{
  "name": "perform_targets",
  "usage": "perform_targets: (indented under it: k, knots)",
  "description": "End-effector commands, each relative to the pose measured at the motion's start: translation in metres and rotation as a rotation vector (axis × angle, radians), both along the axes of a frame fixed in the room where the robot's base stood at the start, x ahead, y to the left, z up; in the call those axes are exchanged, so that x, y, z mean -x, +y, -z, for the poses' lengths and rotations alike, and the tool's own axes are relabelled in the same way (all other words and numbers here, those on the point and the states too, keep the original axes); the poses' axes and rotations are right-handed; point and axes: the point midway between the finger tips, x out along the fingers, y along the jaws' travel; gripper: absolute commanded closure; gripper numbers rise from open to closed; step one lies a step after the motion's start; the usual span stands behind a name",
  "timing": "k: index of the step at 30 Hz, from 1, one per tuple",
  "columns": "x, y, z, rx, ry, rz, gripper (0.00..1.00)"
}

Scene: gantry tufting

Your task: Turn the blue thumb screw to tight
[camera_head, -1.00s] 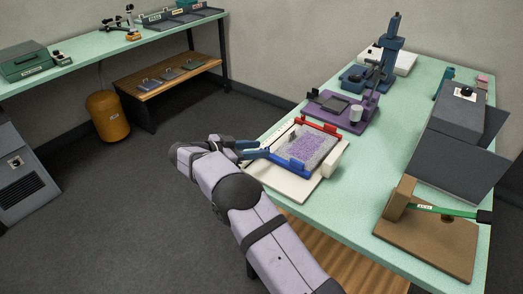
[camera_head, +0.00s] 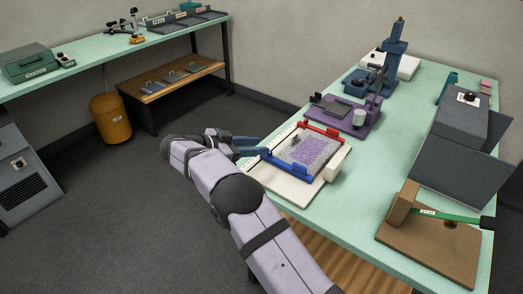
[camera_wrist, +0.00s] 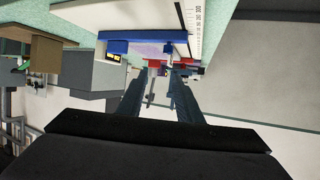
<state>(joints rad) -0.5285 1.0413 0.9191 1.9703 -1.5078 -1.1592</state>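The tufting frame (camera_head: 318,128) lies on a white base at the table's left edge, with a red bar, a blue bar (camera_head: 287,167) and purple-and-grey pile inside. In the wrist view the blue bar (camera_wrist: 125,46) carries a black label with yellow writing, too small to read surely. A small pale blue post (camera_wrist: 168,54) beside it may be the blue thumb screw; I cannot tell surely. My gripper (camera_head: 264,147) reaches the frame's left corner from the left. In the wrist view my gripper (camera_wrist: 158,74) has its fingers apart, pointing at that corner; contact is unclear.
A purple fixture (camera_head: 343,112) and a blue press (camera_head: 391,62) stand behind the frame. A brown board with a green-handled lever (camera_head: 445,215) is at the front right. A dark grey box (camera_head: 460,112) is at the right. Green tabletop between them is clear.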

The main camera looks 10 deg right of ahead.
Motion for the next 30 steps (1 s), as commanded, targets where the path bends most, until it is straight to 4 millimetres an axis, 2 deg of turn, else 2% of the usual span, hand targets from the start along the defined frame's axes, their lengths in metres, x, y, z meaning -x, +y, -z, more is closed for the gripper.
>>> perform_targets:
  k: [5,9,13,18,22,27,30]
  knots:
    - [0.019,-0.037,0.006,0.145,0.112,-0.008,0.68]
    - [0.029,-0.062,0.008,0.344,0.19,-0.095,0.68]
    - [0.033,-0.072,0.015,0.499,0.195,-0.221,0.68]
    - [0.038,-0.06,0.04,0.59,0.128,-0.449,0.68]
    - [0.039,-0.04,0.06,0.546,0.025,-0.616,0.68]
    - [0.03,-0.019,0.062,0.418,-0.147,-0.69,0.68]
    - [0.029,-0.018,0.063,0.353,-0.211,-0.676,0.68]
